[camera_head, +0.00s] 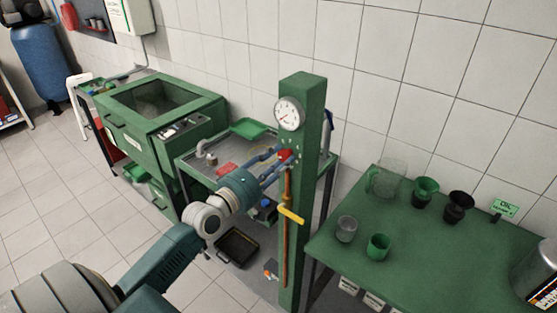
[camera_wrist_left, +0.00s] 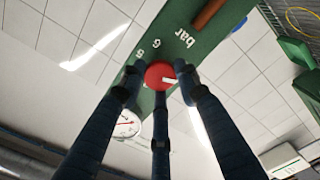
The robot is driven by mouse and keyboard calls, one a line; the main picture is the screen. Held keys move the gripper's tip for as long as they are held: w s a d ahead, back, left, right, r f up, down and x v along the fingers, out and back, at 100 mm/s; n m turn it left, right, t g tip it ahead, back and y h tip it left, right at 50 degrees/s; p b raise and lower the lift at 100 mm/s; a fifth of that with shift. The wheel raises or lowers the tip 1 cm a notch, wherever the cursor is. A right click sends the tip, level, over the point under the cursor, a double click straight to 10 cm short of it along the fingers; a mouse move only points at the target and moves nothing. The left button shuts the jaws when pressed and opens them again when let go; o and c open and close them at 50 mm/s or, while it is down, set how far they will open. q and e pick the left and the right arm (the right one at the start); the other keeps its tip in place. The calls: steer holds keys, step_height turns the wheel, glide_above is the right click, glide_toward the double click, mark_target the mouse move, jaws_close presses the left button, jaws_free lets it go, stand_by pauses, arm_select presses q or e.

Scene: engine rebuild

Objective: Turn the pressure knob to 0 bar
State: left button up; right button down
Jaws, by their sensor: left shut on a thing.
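The red pressure knob (camera_head: 287,154) sits on a green upright post (camera_head: 303,110), below a round white gauge (camera_head: 288,113). My left gripper (camera_head: 279,158) reaches in from the left, and its dark blue fingers are shut on the knob. In the left wrist view the red knob (camera_wrist_left: 158,75) lies between the three fingertips of my left gripper (camera_wrist_left: 160,78). A white mark on its face points to the lower right of that picture. White digits and "bar" are printed beside it; some markings are hidden by the fingers. My right gripper is not in view.
An orange-brown pipe with a yellow lever (camera_head: 291,215) runs down the post below the knob. A green table (camera_head: 410,262) with cups and funnels stands to the right. A grey-topped cart (camera_head: 196,174) and a green cabinet (camera_head: 150,112) stand behind and left.

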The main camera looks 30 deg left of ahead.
arm_select(q)
steer(key=n, duration=0.4)
steer(key=shift+d+f, duration=0.15)
steer(key=shift+f, duration=0.2)
stand_by(0.4)
steer(key=o, duration=1)
steer(key=shift+o, duration=0.7)
steer(key=shift+r, duration=0.25)
steer(key=s, duration=1.2)
steer(key=shift+a, duration=0.45)
